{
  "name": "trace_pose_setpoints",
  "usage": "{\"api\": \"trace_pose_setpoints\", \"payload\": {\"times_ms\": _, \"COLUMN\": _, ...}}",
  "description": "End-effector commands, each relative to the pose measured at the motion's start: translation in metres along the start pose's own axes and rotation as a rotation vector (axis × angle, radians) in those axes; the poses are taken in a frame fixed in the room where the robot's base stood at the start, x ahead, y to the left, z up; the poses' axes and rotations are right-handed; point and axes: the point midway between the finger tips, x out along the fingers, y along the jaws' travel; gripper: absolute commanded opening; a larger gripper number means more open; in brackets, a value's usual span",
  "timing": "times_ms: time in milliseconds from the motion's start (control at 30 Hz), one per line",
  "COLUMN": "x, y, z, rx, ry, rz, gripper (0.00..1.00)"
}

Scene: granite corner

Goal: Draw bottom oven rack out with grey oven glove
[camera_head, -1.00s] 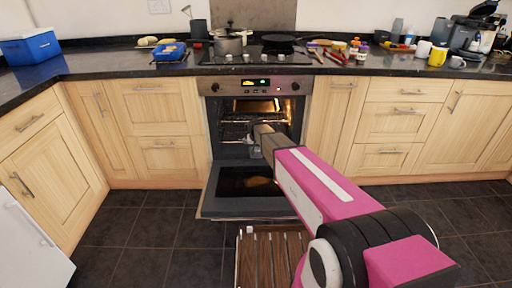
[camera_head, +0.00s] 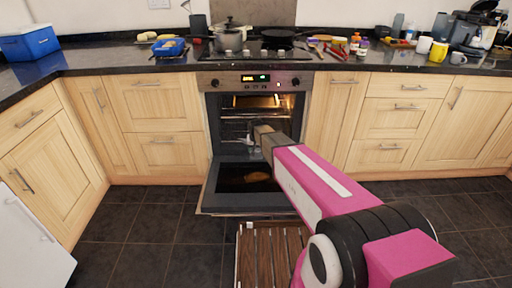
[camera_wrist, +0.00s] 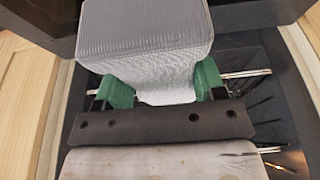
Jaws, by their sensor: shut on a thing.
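The oven (camera_head: 255,81) stands open in the middle of the head view, its door (camera_head: 240,179) folded down. Wire racks (camera_head: 235,128) show in the lit cavity, partly behind my arm. My gripper (camera_wrist: 160,86) is at the oven opening. In the wrist view its green fingers are shut on the grey oven glove (camera_wrist: 145,28), a quilted pad between them. A metal rack bar (camera_wrist: 246,73) runs crosswise behind the fingers and shows on both sides. The glove hides whether the bar is gripped with it. I cannot tell which rack level this is.
Wooden cabinets (camera_head: 163,152) flank the oven. A slatted wooden thing (camera_head: 268,255) lies on the dark tiled floor before the door. The counter above holds a pot (camera_head: 229,38), a pan (camera_head: 277,36) and a blue box (camera_head: 29,43). Floor to the left is clear.

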Motion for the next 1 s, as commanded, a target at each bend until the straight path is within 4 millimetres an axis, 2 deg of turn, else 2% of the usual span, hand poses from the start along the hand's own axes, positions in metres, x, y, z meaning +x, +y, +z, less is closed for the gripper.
{"api": "trace_pose_setpoints", "payload": {"times_ms": 200, "x": -0.005, "y": 0.000, "z": 0.015, "rx": 0.000, "ry": 0.001, "rz": 0.000, "gripper": 0.35}}
{"api": "trace_pose_setpoints", "payload": {"times_ms": 633, "x": -0.006, "y": 0.000, "z": 0.019, "rx": 0.000, "ry": 0.000, "rz": 0.000, "gripper": 0.35}}
{"api": "trace_pose_setpoints", "payload": {"times_ms": 1000, "x": -0.014, "y": 0.000, "z": 0.046, "rx": 0.000, "ry": 0.000, "rz": 0.000, "gripper": 0.35}}
